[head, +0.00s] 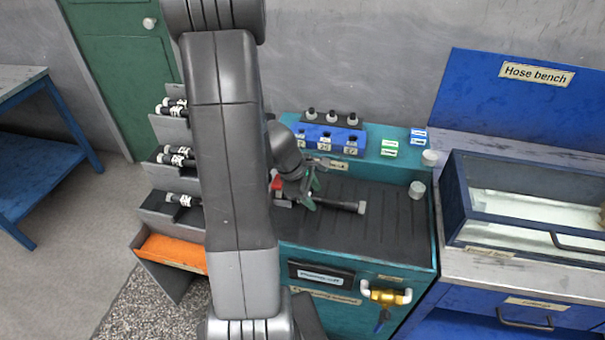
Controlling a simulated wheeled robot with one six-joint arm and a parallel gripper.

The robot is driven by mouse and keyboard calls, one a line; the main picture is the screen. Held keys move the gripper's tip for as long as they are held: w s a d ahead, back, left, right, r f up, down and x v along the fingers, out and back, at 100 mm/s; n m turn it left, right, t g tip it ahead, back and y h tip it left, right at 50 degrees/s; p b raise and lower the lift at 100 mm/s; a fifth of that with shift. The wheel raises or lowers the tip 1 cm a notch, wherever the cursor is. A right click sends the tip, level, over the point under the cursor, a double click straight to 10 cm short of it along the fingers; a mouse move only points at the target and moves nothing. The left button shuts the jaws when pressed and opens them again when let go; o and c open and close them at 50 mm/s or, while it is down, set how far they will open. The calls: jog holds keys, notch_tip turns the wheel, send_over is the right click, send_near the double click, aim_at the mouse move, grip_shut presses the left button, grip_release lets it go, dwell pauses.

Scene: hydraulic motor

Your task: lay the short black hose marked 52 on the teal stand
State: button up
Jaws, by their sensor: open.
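The teal stand (424,245) has a black ribbed top and stands at the middle right of the head view. A short black hose (338,204) with a pale grey end fitting lies on its ribbed top, roughly crosswise in the picture. No number is readable on it. My gripper (311,194) is open right at the left part of the hose. I cannot tell whether its fingers touch the hose. The hose's left end is partly hidden by my gripper.
A stepped grey rack (158,203) with several black hoses with white ends stands left, partly hidden by my arm. A blue numbered block (318,137) and small boxes (389,151) sit along the stand's back. A glass-topped case (455,200) stands right, on the hose bench.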

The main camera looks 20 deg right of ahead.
jog(key=p+v, duration=0.2)
jog(key=v, duration=1)
jog(key=shift+r, duration=0.2)
jog(key=shift+w+d, duration=0.1)
jog(key=shift+w, duration=0.05)
jog(key=b+x, duration=0.2)
jog(key=x, duration=1)
